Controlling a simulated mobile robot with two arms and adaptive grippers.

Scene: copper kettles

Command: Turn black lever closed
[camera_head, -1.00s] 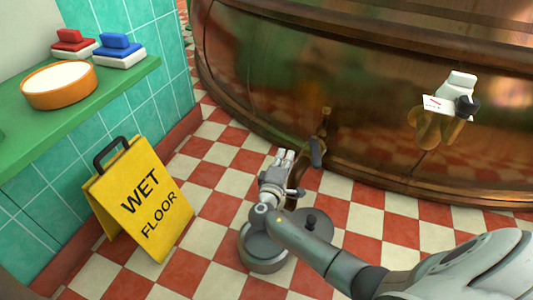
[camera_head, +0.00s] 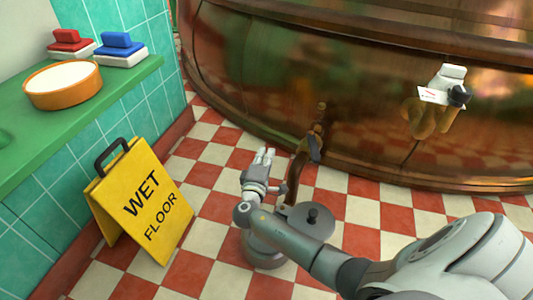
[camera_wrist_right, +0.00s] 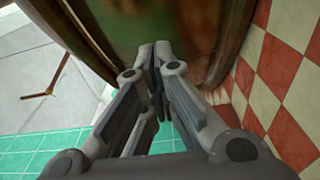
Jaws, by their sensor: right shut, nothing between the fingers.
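A dark lever (camera_head: 314,148) sits on a copper tap pipe (camera_head: 298,172) at the front foot of the big copper kettle (camera_head: 300,75). My right gripper (camera_head: 265,156) is left of the lever and pipe in the head view, apart from them in the picture, with its fingers together and pointing away from me. In the right wrist view, the shut fingertips (camera_wrist_right: 158,50) show against the kettle wall (camera_wrist_right: 190,20), with nothing held. I cannot make out the lever there. My left gripper is out of view.
A yellow wet-floor sign (camera_head: 145,200) stands at left, under a green shelf (camera_head: 80,120). A white fitting with a dark knob (camera_head: 450,82) is on the kettle at right.

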